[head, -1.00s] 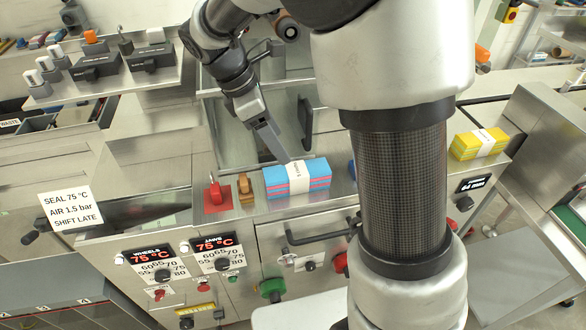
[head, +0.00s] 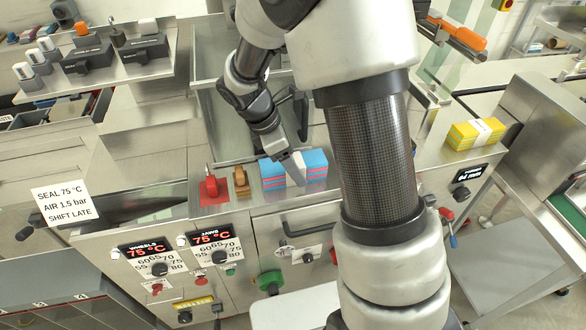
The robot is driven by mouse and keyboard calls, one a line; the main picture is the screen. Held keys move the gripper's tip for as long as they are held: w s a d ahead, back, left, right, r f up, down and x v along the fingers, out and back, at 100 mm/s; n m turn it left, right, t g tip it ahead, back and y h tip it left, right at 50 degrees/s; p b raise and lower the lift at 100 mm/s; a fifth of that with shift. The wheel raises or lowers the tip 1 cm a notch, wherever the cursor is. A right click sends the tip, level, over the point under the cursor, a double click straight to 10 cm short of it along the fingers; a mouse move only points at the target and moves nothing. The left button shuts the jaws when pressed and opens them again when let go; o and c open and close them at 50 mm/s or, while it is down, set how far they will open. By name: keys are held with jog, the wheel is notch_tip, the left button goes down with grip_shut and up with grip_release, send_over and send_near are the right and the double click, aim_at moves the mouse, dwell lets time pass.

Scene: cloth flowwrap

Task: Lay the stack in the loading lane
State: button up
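A blue and pink cloth stack (head: 316,163) with a white band lies on the steel front ledge, right of a red block and a tan block. My gripper (head: 295,165) comes down on it from behind. One grey finger overlaps the middle of the stack near the band. The other finger is not clear, so I cannot tell whether the gripper is open or shut on the stack. A second stack, yellow with a white band (head: 478,133), lies on the ledge to the right. A glass-sided steel channel (head: 225,130) runs behind the ledge; no lane label is legible.
The red block (head: 213,188) and tan block (head: 241,182) stand close left of the blue stack. A sign card (head: 62,203) and an open trough (head: 130,205) are at left. Black boxes (head: 88,57) sit on the upper shelf. My forearm hides the ledge between the two stacks.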

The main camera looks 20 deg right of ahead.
jog(key=shift+c, duration=0.5)
jog(key=c, duration=1)
jog(key=shift+c, duration=0.2)
